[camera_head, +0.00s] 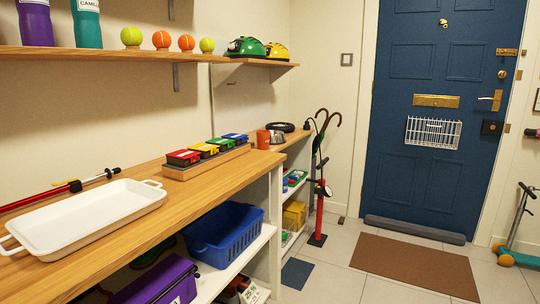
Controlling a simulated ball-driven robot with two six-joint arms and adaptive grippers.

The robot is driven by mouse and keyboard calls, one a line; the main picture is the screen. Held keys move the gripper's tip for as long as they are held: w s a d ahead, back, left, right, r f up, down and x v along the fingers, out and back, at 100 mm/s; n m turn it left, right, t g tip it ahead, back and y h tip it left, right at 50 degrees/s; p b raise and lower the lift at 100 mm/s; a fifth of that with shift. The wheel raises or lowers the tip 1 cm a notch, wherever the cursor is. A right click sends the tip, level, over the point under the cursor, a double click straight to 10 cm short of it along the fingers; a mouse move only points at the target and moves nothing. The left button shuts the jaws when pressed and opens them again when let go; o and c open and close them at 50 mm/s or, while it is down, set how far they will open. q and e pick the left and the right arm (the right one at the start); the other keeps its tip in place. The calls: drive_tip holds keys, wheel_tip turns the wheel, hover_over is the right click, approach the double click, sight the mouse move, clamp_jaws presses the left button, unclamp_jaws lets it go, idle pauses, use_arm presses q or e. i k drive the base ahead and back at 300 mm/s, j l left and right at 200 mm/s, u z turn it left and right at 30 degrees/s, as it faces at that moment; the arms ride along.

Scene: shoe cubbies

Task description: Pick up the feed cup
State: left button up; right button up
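On the far end of the wooden counter stand an orange-red cup (263,139) and, touching or just beside it on the right, a small grey metal-looking cup (277,137). Both are small here, and I cannot tell which is the feed cup. A dark round dish-like object (281,127) lies behind them. Neither of my grippers shows in the head view.
A white tray (84,215) lies on the near counter, with a red-and-black pole behind it. A wooden rack (207,163) of coloured boxes stands before the cups. A blue basket (224,232) sits below. Floor before the blue door (440,150) is mostly clear.

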sight(263, 136)
drive_tip(key=i, duration=0.25)
drive_tip(key=i+u, duration=0.1)
drive_tip(key=u, duration=0.6)
drive_tip(key=i+l+u, duration=0.15)
drive_tip(key=l+u, duration=0.15)
drive_tip(key=i+l+u, duration=0.15)
drive_tip(key=l+u, duration=0.15)
drive_tip(key=i+l+u, duration=0.1)
drive_tip(key=l+u, duration=0.25)
drive_tip(key=l, duration=0.15)
